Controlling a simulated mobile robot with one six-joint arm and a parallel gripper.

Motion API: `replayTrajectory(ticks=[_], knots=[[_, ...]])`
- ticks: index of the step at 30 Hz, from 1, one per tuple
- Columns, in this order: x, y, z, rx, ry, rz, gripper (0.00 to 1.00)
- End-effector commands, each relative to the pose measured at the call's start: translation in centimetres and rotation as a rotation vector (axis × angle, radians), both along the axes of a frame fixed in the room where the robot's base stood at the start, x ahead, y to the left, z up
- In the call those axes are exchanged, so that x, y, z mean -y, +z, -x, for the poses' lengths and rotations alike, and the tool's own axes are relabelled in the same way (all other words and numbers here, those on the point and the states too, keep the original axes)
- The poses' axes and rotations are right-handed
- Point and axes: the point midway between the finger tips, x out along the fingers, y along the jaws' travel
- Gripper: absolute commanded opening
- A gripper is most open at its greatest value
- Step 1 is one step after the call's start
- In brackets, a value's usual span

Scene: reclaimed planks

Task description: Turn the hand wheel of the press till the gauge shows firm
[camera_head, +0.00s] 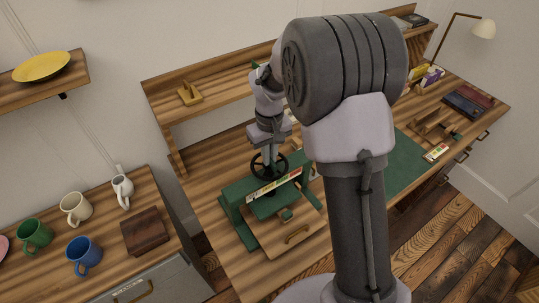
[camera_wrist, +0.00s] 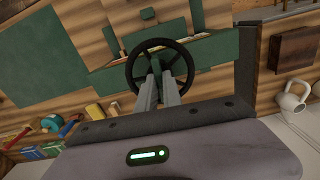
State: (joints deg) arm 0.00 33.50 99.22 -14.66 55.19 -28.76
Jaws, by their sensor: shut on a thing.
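The green press (camera_head: 236,196) stands on the wooden desk, with a board with a handle at its front. Its dark spoked hand wheel (camera_head: 285,164) lies on top; the wheel also fills the middle of the wrist view (camera_wrist: 132,73). The gauge (camera_head: 273,186) is a pale strip with coloured marks along the press's top beam; its reading is too small to tell. My gripper (camera_head: 268,155) points down at the wheel from above. In the wrist view, the two grey fingers of my gripper (camera_wrist: 158,72) reach into the wheel and are shut on it.
A green mat (camera_head: 402,165) and a small coloured strip (camera_head: 436,152) lie right of my arm. A raised shelf (camera_head: 225,95) runs behind the press. Mugs (camera_head: 84,254) and a dark wooden block (camera_head: 145,232) stand on the left cabinet. My arm hides part of the desk.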

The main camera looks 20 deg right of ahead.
Motion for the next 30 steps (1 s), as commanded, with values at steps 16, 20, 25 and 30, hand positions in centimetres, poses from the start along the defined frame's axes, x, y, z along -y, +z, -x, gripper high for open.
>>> replayTrajectory(ticks=[16,20,25,30], knots=[[0.0,0.1,-0.09,0.003,-0.235,-0.001,0.0],[0.01,0.11,-0.09,0.003,-0.247,-0.001,0.0],[0.0,0.12,-0.1,0.003,-0.251,0.0,0.0],[0.0,0.12,-0.1,0.003,-0.25,-0.001,0.0]])
